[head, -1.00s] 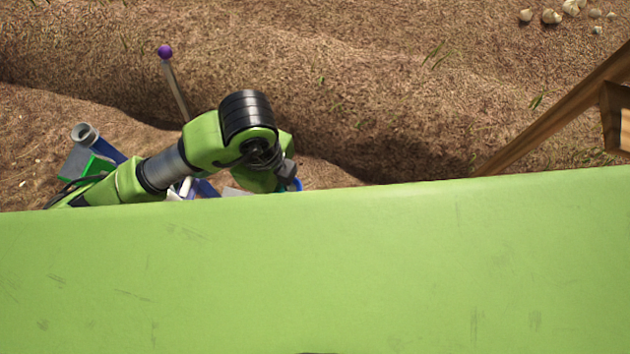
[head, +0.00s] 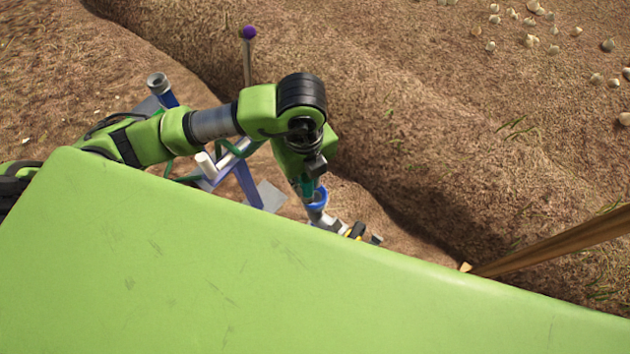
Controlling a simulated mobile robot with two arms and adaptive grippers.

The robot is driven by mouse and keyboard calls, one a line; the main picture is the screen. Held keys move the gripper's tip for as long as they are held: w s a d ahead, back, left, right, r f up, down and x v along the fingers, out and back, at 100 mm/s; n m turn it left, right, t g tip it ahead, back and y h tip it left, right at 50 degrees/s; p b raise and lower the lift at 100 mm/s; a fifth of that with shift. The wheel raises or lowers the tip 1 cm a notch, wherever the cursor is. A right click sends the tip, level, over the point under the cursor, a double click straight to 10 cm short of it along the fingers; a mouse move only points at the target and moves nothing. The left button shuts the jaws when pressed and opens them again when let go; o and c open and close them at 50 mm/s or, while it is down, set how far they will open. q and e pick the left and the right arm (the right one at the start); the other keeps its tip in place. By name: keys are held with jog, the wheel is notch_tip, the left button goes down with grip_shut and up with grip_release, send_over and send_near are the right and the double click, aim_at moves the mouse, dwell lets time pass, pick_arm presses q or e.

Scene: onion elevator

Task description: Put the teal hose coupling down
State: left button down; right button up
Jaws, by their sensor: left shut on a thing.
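My left arm comes in from the left and bends down at its black-capped wrist. My left gripper (head: 308,178) is below that wrist, partly hidden by it, and is shut on a small teal piece, the teal hose coupling (head: 306,188). Only a little of the coupling shows. It is right beside or above a grey fitting with a blue ring (head: 318,200); I cannot tell whether they touch. My right gripper is not in view.
A blue and grey pipe frame (head: 246,186) stands behind my arm, with an open grey pipe end (head: 158,82) at left. A purple-knobbed rod (head: 248,52) stands behind. A wooden beam (head: 550,245) slants at right. Onions (head: 532,40) lie on bare soil. My green body fills the foreground.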

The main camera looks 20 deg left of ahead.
pick_arm(q)
jog(key=w+f, duration=0.1)
jog(key=f, duration=0.1)
jog(key=w+f, duration=0.1)
jog(key=f, duration=0.2)
jog(key=w+f+p, duration=0.1)
jog(key=f, duration=0.1)
jog(key=shift+w+d+f, duration=0.3)
jog(key=shift+w+f, duration=0.05)
jog(key=shift+f+b, duration=0.35)
jog(key=shift+f, duration=0.05)
jog(key=c, duration=1.8)
grip_release()
jog(key=shift+r, duration=0.1)
notch_tip(320, 180, up, 13)
jog(key=shift+f, duration=0.2)
